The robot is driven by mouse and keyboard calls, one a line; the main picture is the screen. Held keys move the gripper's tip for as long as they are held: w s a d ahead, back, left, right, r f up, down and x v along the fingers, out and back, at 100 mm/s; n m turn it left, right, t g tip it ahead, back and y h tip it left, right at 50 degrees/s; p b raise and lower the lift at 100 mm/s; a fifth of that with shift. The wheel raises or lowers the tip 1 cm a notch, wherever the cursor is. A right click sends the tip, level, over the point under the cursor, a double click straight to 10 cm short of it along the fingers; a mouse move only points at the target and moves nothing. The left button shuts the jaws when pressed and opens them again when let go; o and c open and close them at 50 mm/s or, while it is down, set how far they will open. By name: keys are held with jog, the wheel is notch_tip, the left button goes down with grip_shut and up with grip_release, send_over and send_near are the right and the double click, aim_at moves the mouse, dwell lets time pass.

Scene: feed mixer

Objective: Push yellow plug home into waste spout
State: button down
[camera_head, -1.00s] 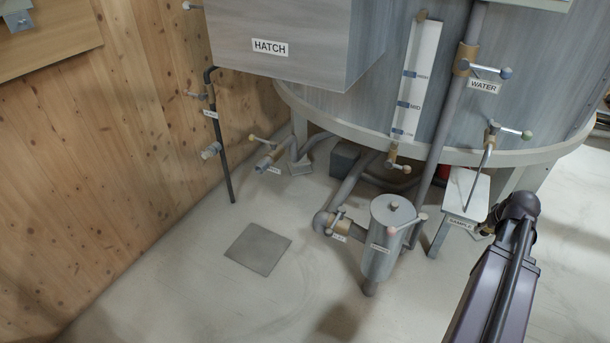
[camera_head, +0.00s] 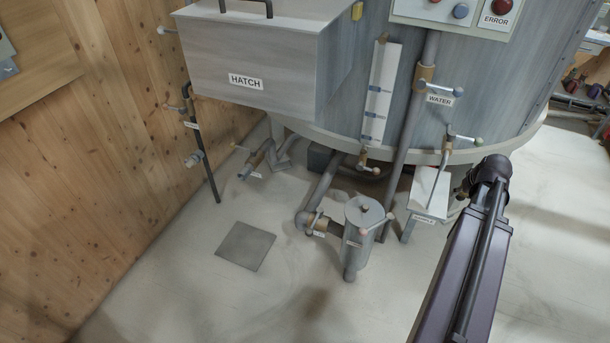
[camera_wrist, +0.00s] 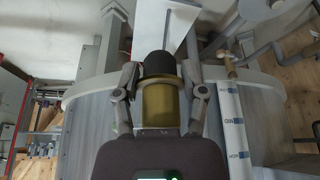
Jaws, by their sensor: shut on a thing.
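The yellow plug (camera_wrist: 160,105), a dull gold cylinder with a dark rounded far end, sits between my fingers in the wrist view. My gripper (camera_wrist: 160,82) is shut on it, one finger on each side. In the head view my gripper is mostly hidden behind my arm, close to the sample shelf. I cannot tell for sure which outlet is the waste spout, as the small labels are unreadable. A low pipe with a brass end (camera_head: 250,164) and a label sits left under the tank, well apart from my gripper.
The sample shelf (camera_head: 427,192) stands just left of my gripper. A grey canister (camera_head: 356,240) and valves with handles sit under the tank. The hatch box (camera_head: 250,60) juts out above. A flat floor plate (camera_head: 245,246) lies on open floor.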

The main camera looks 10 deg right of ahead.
notch_tip(320, 180, up, 31)
jog(key=p, duration=2.9)
jog(key=shift+f, duration=0.2)
jog(key=shift+w+a, duration=0.1)
